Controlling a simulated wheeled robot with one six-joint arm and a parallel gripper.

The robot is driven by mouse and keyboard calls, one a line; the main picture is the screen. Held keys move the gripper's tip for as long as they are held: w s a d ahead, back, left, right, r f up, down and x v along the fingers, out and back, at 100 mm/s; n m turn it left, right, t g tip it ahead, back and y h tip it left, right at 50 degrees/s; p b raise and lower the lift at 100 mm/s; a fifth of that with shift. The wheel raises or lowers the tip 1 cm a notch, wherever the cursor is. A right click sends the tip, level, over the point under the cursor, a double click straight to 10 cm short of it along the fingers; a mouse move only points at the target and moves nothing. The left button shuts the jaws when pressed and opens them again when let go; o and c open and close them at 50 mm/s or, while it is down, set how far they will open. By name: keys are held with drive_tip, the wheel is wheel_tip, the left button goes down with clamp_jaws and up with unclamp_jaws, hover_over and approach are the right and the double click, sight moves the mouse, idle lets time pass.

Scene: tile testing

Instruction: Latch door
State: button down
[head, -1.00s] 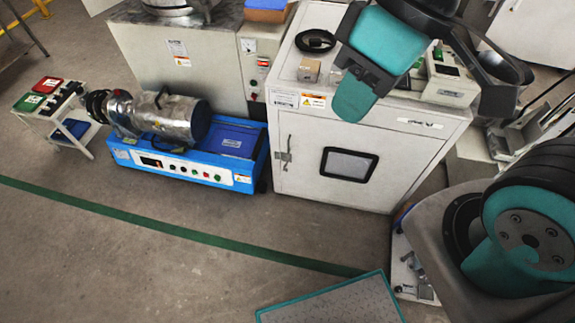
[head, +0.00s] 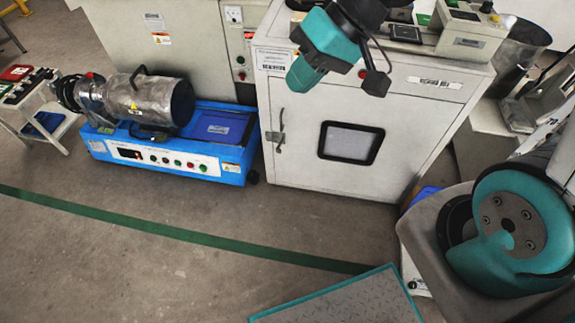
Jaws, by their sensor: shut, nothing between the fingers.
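The white cabinet's door (head: 300,165) faces me, with a dark-framed window (head: 351,143) in its middle. It looks flush with the cabinet front, but I cannot tell whether it is latched. A small metal latch handle (head: 280,132) sits at the door's left edge, its lever roughly upright. My teal and black arm hangs in front of the cabinet's upper part. The dark end that seems to be my gripper (head: 376,82) is up and right of the handle, above the window. It looks shut and empty, apart from the handle. Its fingers are hard to make out.
A blue machine (head: 165,158) with a metal cylinder (head: 150,103) stands left of the cabinet. A teal-edged plate (head: 345,302) lies at the bottom. A small white cart (head: 50,118) is at the far left. The floor before the cabinet is open, crossed by a green line (head: 180,230).

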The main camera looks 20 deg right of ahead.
drive_tip(key=w+d+f+m+t+b, duration=0.2)
drive_tip(key=w+d+f+m+b, duration=0.2)
drive_tip(key=f+b, duration=0.4)
drive_tip(key=w+d+f+m+t+b, duration=0.2)
drive_tip(key=f+b, duration=0.7)
drive_tip(key=f, duration=1.2)
drive_tip(key=w+d+f+m+t+y+b, duration=0.1)
drive_tip(key=w+d+f+m+t+b, duration=0.2)
drive_tip(key=f, duration=1.2)
drive_tip(key=w+d+m+b, duration=0.2)
drive_tip(key=w+d+b, duration=0.3)
drive_tip(key=shift+d+m+b, duration=0.35)
drive_tip(key=shift+m+b, duration=0.05)
drive_tip(key=w+r+b+x, duration=0.1)
drive_tip(key=r+b+x, duration=0.1)
drive_tip(key=b+x, duration=0.5)
drive_tip(key=x, duration=0.7)
drive_tip(key=shift+s+a, duration=0.2)
